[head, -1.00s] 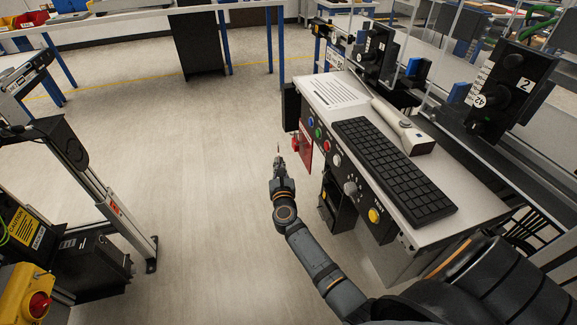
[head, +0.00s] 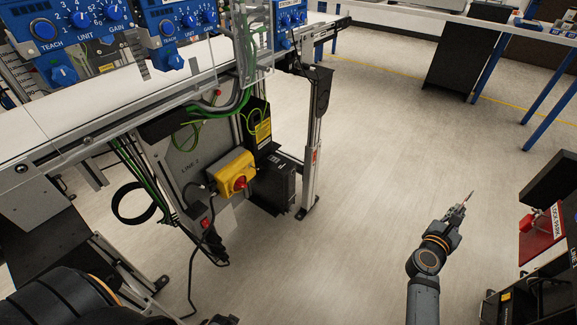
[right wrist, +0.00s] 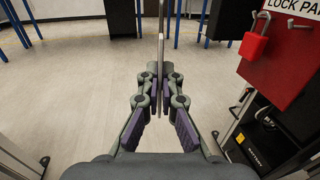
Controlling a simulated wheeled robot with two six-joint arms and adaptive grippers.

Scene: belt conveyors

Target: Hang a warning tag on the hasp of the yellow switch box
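The yellow switch box (head: 232,172) with a red knob is on the conveyor's side panel, left of centre in the head view. Its hasp is too small to make out. My right gripper (head: 457,213) is well to the right of the box, over open floor. In the right wrist view its fingers (right wrist: 161,88) are closed together on a thin, flat piece (right wrist: 161,38) seen edge-on, which looks like the warning tag. Its face and print are hidden. A small dark part at the bottom edge of the head view may be my left gripper (head: 222,320); its fingers are not clear.
A conveyor leg (head: 313,150) and a black box (head: 272,182) stand right of the switch box. Cables hang around it. The floor between is clear.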

